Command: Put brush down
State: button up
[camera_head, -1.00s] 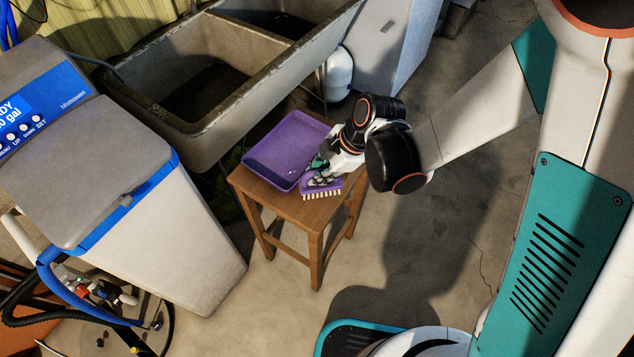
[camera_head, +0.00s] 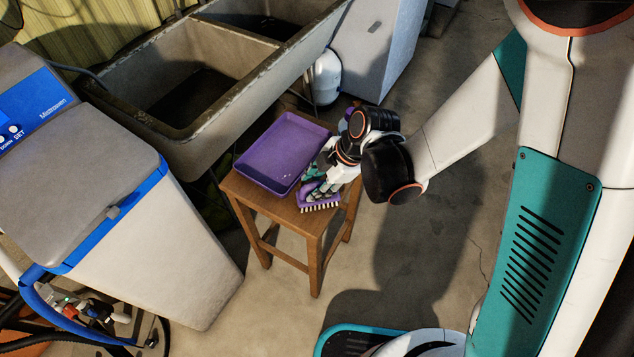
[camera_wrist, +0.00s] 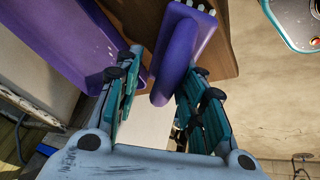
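The purple brush (camera_head: 318,200) is on the front right part of the wooden stool's top (camera_head: 265,201), with its white bristles down along the front edge. It seems to rest on the wood. My gripper (camera_head: 318,178) is low over the stool, at the brush. In the wrist view my gripper (camera_wrist: 163,70) has its fingers apart, one on each side of the purple brush handle (camera_wrist: 172,72). A gap shows between the handle and the left finger; the handle is close to the right finger, and I cannot tell if they touch.
A purple tray (camera_head: 283,152) fills the stool's back left, just beside the brush. A concrete sink (camera_head: 215,125) stands behind the stool. A water softener cabinet (camera_head: 165,240) is at the left. The floor to the right is open.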

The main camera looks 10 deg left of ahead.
jog(key=shift+r, duration=0.1)
jog(key=shift+d+r+p, duration=0.1)
jog(key=shift+r+p, duration=0.2)
jog(key=shift+p, duration=0.05)
jog(key=p+v, duration=0.4)
jog(key=v, duration=0.7)
jog(key=shift+r, duration=0.2)
jog(key=shift+d, duration=0.15)
